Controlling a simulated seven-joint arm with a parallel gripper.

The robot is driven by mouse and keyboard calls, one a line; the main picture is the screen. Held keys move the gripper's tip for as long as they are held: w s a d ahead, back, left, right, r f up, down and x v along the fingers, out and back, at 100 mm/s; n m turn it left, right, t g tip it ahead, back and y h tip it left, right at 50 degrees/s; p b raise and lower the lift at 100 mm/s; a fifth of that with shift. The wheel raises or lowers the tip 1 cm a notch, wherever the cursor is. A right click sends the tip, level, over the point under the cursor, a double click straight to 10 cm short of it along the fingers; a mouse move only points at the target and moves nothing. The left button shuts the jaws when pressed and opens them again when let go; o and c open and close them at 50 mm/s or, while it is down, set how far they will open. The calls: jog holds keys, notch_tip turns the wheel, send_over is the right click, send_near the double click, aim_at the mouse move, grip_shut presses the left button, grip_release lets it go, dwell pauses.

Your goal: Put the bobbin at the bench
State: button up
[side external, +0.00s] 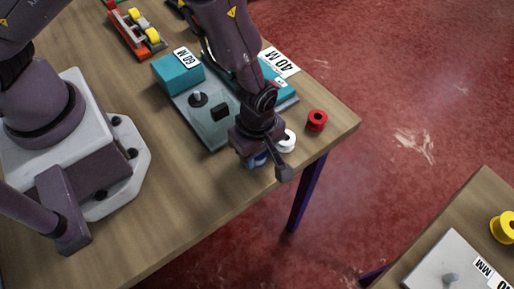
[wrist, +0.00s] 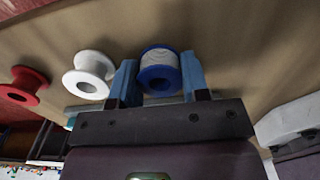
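A blue bobbin with white winding (wrist: 160,55) sits between the two blue fingers of my gripper (wrist: 159,78) in the wrist view. The fingers lie close against both its sides, with no clear gap, so my gripper looks shut on it. In the side view a little of the blue bobbin (side external: 257,159) shows under my gripper (side external: 262,150), low over the bench (side external: 200,205) near its front edge. A white bobbin (side external: 286,141) and a red bobbin (side external: 317,121) stand beside it; the wrist view shows the white one (wrist: 80,83) and red one (wrist: 15,90) too.
A grey plate (side external: 215,136) with a dark knob, a teal block (side external: 178,74) labelled 60 M and another teal block lie behind my gripper. A red rack with yellow bobbins (side external: 136,33) stands farther back. A second bench (side external: 432,250) at right holds a pegged plate and yellow bobbin (side external: 504,228).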

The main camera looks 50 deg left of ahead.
jog(key=o, duration=0.3)
jog(key=a+r+m+h, duration=0.1)
jog(key=a+r+m, duration=0.2)
jog(key=r, duration=0.8)
jog(key=a+r+m+h, duration=0.2)
jog(key=r+m, duration=0.1)
jog(key=r, duration=0.8)
jog(key=shift+s+a+r+m+t+y, duration=0.5)
jog(key=shift+s+a+r+m+t, duration=0.45)
jog(key=shift+s+a+r+m, duration=0.9)
jog(key=shift+s+a+r+m+t+y, duration=0.5)
jog(key=shift+s+a+r+m+t, duration=0.6)
jog(key=shift+a+r+m, duration=1.3)
jog(key=shift+s+a+r+m+t+y, duration=0.5)
jog(key=shift+s+a+r+m+t, duration=0.25)
jog(key=shift+s+a+r+m, duration=1.35)
jog(key=shift+w+a+r+n, duration=0.15)
jog(key=shift+w+a+n, duration=0.2)
jog(key=shift+a, duration=0.05)
